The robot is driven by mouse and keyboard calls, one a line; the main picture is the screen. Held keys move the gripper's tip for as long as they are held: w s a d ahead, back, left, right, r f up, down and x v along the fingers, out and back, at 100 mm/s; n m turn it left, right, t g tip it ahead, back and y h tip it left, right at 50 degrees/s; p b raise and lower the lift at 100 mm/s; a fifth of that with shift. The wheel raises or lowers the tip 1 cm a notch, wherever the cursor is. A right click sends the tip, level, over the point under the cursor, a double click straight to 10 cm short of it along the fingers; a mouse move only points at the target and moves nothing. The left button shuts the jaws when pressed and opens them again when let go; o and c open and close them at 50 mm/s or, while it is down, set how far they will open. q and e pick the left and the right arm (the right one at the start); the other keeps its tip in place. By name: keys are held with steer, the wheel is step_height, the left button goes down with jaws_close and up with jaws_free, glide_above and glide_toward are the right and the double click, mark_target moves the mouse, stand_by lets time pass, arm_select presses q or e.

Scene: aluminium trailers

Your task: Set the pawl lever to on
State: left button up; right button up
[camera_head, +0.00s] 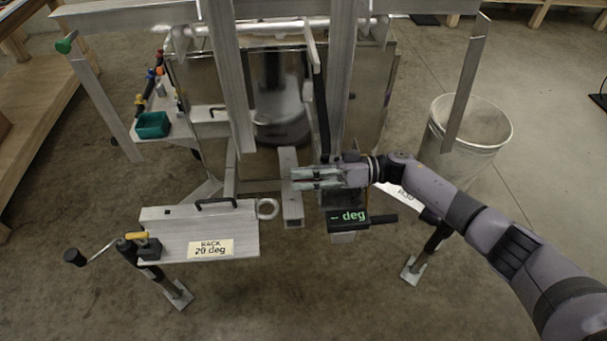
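A small lever with a yellow handle (135,236) sits on a dark block (149,248) at the left end of the plate marked "RACK 20 deg" (192,231). It looks like the pawl lever, but I see no on or off mark. A crank with a black knob (74,257) is beside it. My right gripper (304,178) reaches in from the right, well to the right of the lever. Its fingers point left, over the upright square tube (292,210). They look parallel and apart, with nothing seen between them. My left gripper is not in view.
A black display reading "deg" (349,218) is just below my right gripper. A teal bin (152,125) is at upper left; a bucket (482,125) is at right.

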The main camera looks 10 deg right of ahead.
step_height(320, 180, up, 10)
stand_by(0.4)
steer(key=shift+f, duration=0.1)
